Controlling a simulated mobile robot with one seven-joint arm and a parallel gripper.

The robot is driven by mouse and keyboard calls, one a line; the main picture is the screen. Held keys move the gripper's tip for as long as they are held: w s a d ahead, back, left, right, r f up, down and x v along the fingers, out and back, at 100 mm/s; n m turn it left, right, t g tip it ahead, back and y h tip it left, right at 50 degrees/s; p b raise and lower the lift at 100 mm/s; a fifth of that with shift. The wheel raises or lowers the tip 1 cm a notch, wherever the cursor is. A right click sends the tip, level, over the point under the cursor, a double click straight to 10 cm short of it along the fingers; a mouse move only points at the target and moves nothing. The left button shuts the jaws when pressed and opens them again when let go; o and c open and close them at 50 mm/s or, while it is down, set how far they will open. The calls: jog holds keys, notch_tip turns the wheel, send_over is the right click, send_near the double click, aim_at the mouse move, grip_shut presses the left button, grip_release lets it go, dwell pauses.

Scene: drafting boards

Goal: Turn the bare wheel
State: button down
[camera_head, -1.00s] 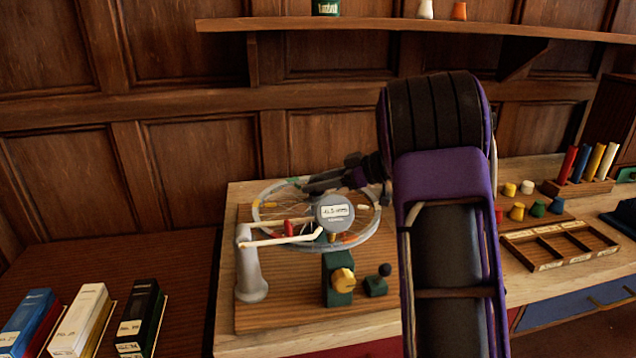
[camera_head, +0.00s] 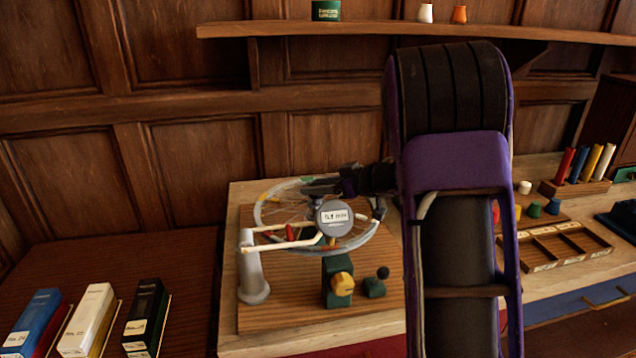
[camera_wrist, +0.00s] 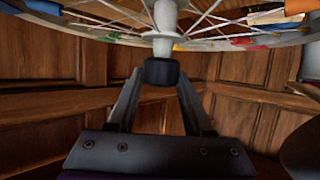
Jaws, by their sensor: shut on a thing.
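The wheel (camera_head: 268,205) is a spoked rim lying nearly flat on a stand on the wooden board. My gripper (camera_head: 318,188) reaches in from the right above it. In the wrist view, the hub (camera_wrist: 164,18) ends in a dark knob (camera_wrist: 162,71), and my gripper (camera_wrist: 162,76) is shut on this knob. Coloured pieces sit on the spokes near the rim. A round dial gauge (camera_head: 333,228) with a small display stands in front of the wheel and hides part of it. The display text is too small to read surely.
A grey post (camera_head: 253,275) with a white arm stands front left of the wheel. A green block with a yellow knob (camera_head: 343,284) and a small green block (camera_head: 374,289) stand in front. A divided tray (camera_head: 540,262) lies right.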

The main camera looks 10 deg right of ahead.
jog(key=shift+c, duration=1.5)
grip_release()
jog(key=p+v, duration=0.2)
jog(key=v, duration=1.5)
jog(key=shift+s, duration=0.2)
jog(key=shift+w+d+r, duration=0.1)
jog(key=shift+d+r, duration=0.05)
